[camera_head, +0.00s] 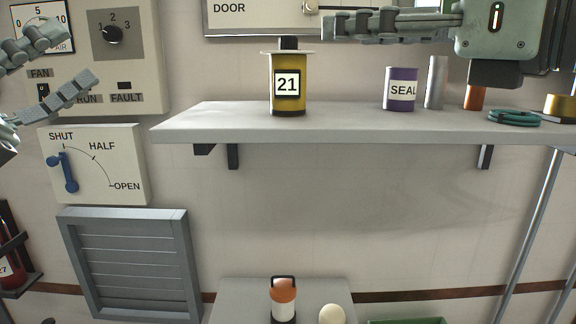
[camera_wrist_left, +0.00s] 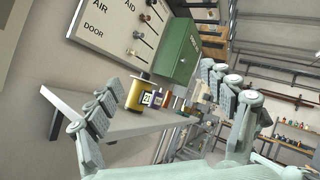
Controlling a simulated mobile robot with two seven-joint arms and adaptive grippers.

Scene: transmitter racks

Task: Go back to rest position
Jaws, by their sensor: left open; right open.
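My left gripper (camera_head: 80,57) comes in at the left edge of the head view, in front of the fan panel. Its two grey fingers are spread with nothing between them. The left wrist view shows the same open fingers (camera_wrist_left: 160,78), with the shelf seen beyond the gap between them. My right gripper (camera_head: 335,26) is at the upper right of the head view, above the shelf, its fingers pointing left. It is seen side-on and partly cut off by the top edge. It is open, and no held thing shows.
The shelf (camera_head: 240,123) carries a yellow canister marked 21 (camera_head: 288,85), a purple SEAL can (camera_head: 400,88), a grey cylinder (camera_head: 436,82) and a teal coil (camera_head: 514,118). A blue-handled SHUT/OPEN panel (camera_head: 92,165) is at left. A white, orange-topped bottle (camera_head: 283,300) stands below.

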